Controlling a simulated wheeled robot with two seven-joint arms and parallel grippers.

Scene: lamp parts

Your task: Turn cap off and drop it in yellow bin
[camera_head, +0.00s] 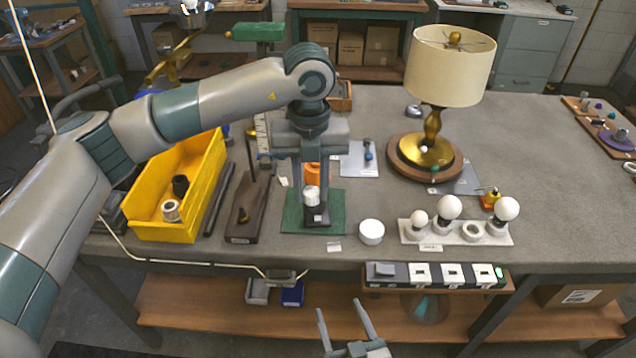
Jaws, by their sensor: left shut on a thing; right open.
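A small whitish cap (312,196) sits between the fingertips of my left gripper (312,190), which points straight down and is shut on it. Below the cap is a dark holder (317,216) on a green mat (335,217). Whether the cap is clear of the holder, I cannot tell. The fingers partly hide both. The yellow bin (212,185) stands to the left, under my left forearm, which hides part of it. In it lie a black part (180,185) and a pale ring-shaped part (171,210). My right gripper (343,309) is open and empty, in front of the table's front edge.
A dark wooden block with a rod (241,222) stands between bin and mat. A white round piece (371,232) lies right of the mat. Bulbs stand on a white rack (455,238). A lamp (449,68) stands behind. An orange object (313,173) is behind the gripper.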

